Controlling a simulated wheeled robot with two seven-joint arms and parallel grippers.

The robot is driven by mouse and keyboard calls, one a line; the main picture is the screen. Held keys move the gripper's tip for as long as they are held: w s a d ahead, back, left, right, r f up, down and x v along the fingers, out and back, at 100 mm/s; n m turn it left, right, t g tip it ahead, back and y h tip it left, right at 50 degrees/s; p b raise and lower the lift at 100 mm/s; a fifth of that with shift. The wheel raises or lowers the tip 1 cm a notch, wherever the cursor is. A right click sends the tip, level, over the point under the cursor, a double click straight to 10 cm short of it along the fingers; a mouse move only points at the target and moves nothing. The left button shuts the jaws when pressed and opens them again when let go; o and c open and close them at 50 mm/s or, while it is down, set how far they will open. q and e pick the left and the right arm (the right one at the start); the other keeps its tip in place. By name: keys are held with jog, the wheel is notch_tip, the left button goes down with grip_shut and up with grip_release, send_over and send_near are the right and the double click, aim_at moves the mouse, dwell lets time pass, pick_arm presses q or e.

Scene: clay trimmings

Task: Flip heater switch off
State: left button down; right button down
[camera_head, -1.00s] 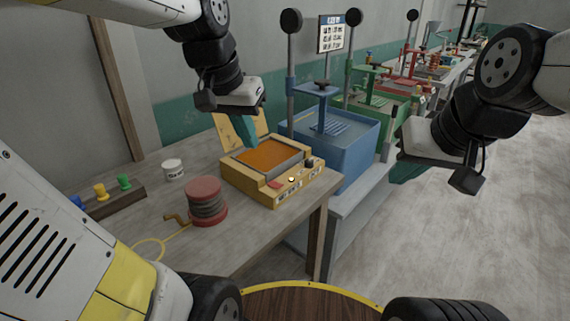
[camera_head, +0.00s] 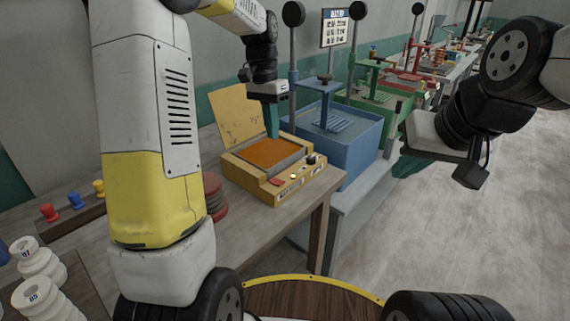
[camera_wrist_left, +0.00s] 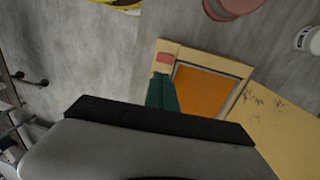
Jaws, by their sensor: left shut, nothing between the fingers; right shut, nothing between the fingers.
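The heater (camera_head: 232,172) is a yellow box with an orange top plate (camera_head: 268,152) and a raised lid, on the bench. Its front face has a red switch (camera_head: 276,182), a pale glowing spot and a dark knob (camera_head: 311,160). The switch's position is too small to tell. My left gripper (camera_head: 273,134) is shut and empty, its teal fingers pointing down over the plate's back right part. In the left wrist view its fingers (camera_wrist_left: 162,92) appear below the red switch (camera_wrist_left: 165,59). My right gripper (camera_head: 408,140) is shut, off to the right, away from the heater.
A red spool (camera_head: 215,196) stands left of the heater, partly behind my left arm. A blue bin with a press (camera_head: 350,150) stands close behind on the right. Colored pegs (camera_head: 76,200) and white spools (camera_head: 45,300) are at the left. Open floor lies right.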

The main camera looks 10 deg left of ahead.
aim_at(280, 182)
pick_arm(q)
jog(key=shift+f, duration=0.15)
jog(key=f, duration=0.4)
jog(key=d+f, duration=0.1)
jog(key=f, duration=0.4)
jog(key=s+f, duration=0.1)
jog(key=f, duration=0.3)
jog(key=shift+d+f, duration=0.35)
jog(key=shift+f, duration=0.1)
